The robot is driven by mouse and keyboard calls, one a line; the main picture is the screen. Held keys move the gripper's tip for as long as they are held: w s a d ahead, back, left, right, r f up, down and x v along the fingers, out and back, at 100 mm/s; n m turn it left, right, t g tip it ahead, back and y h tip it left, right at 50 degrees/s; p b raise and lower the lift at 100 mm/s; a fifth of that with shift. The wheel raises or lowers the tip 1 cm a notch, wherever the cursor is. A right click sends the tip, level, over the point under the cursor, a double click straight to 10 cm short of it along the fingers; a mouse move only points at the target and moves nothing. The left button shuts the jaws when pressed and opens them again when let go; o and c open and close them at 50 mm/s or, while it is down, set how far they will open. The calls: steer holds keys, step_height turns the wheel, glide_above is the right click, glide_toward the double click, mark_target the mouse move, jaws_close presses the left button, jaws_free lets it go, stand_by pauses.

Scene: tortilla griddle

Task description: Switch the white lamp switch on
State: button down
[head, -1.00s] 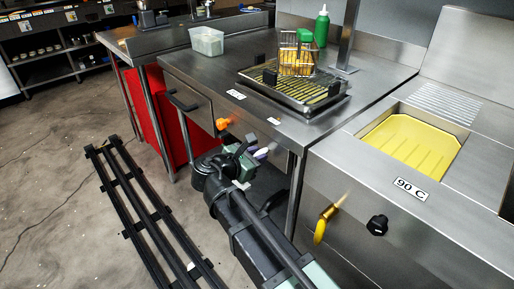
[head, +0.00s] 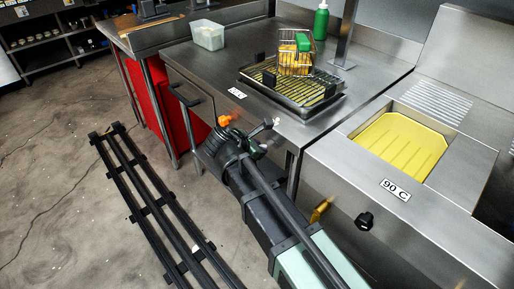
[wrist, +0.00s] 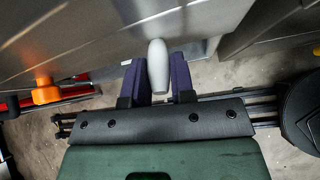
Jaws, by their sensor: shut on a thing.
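The white lamp switch (wrist: 158,62) is a rounded pale lever standing out from the steel front panel, upper middle of the wrist view. My gripper (wrist: 157,78) has its two purple fingers on either side of it, shut on it. In the head view my gripper (head: 264,136) is at the front of the steel counter, right of the orange knob (head: 225,120). My own arm hides the fingers there, and I cannot make out the switch clearly.
The orange knob also shows at the left of the wrist view (wrist: 46,92). A drawer handle (head: 184,96) is further left. A fryer with a black knob (head: 365,220) and a yellow handle (head: 320,209) stands right. A wire tray (head: 290,88) sits on the counter.

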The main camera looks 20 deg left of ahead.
steer(key=c, duration=1)
jaws_free()
steer(key=shift+o, duration=0.2)
steer(key=p+v, duration=0.7)
steer(key=v, duration=0.4)
steer(key=shift+f, duration=0.1)
